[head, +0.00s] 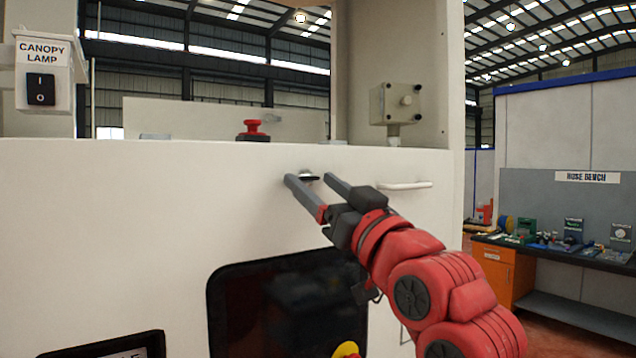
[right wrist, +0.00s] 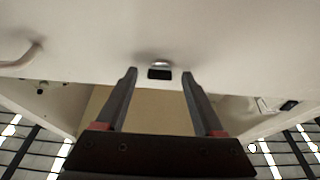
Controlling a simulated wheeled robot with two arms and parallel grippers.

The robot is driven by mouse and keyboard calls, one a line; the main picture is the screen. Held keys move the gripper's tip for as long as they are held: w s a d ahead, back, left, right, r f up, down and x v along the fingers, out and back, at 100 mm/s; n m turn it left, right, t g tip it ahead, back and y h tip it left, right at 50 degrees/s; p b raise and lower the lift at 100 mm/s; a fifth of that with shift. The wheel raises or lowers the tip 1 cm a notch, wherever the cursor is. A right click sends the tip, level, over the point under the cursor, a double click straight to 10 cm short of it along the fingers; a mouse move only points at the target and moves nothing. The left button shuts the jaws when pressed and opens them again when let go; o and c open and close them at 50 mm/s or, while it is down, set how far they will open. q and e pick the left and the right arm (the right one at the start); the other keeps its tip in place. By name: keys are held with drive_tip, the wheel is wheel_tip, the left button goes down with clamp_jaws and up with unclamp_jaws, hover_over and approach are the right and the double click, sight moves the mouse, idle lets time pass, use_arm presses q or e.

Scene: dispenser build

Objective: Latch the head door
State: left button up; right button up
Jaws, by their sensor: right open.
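The head door (head: 150,210) is a broad pale panel that fills the lower left of the head view. A small dark and silver latch (head: 310,177) sits near its top edge. My right gripper (head: 308,180) is open, with one finger on each side of the latch in the picture. The right wrist view shows the latch (right wrist: 160,70) between and just beyond the two fingertips (right wrist: 159,74). I see no clear contact with it. Whether the door is fully closed is hard to tell. My left gripper is out of view.
A white bar handle (head: 405,185) is right of the latch. A dark screen (head: 280,305) is below. The hose bench (head: 560,250) stands far right.

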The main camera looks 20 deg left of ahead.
clamp_jaws()
